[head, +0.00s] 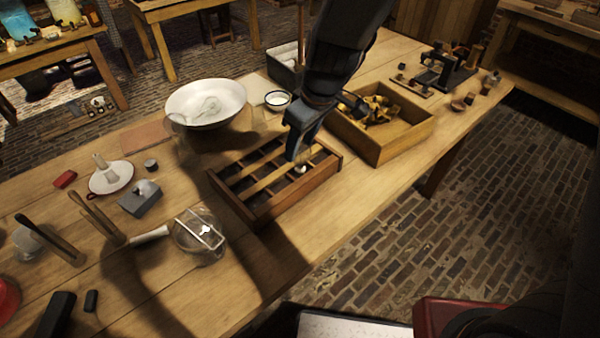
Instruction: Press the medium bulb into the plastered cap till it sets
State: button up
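My gripper (300,156) points down over the right part of a wooden compartment box (262,217) on the table. A small white, rounded thing (301,169) shows just below the fingertips. It may be a bulb or a cap, but it is too small to tell. I cannot tell whether the fingers touch it or whether they are open or shut. Some of the box's compartments are in shadow, and my arm hides part of the box's far side. I cannot make out which bulb is the medium one or which cap is plastered.
A wooden tray (378,153) with brass pieces stands right of the box. Behind it are a white basin (206,101) and a small white-filled bowl (277,101). A glass vessel (198,238) and a red-rimmed white dish (111,178) are at left. The table's front edge is close.

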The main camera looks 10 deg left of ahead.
jog(key=o, duration=0.4)
jog(key=shift+c, duration=0.2)
jog(key=shift+r, duration=0.1)
jog(key=shift+b+v, duration=0.45)
jog(key=shift+v, duration=3.35)
jog(key=s+d+f+m+h, duration=0.1)
jog(key=d+m, duration=0.3)
jog(key=d, duration=0.4)
jog(key=s+d+f+m, duration=0.2)
jog(key=s+d+m, duration=0.2)
jog(key=d, duration=0.5)
jog(key=s+d+f+m+h, duration=0.1)
jog(key=s+d+f+m, duration=0.1)
jog(key=d, duration=0.7)
jog(key=shift+s+d+m+g+h, duration=0.3)
jog(key=shift+s+m, duration=0.3)
jog(key=shift+m, duration=0.5)
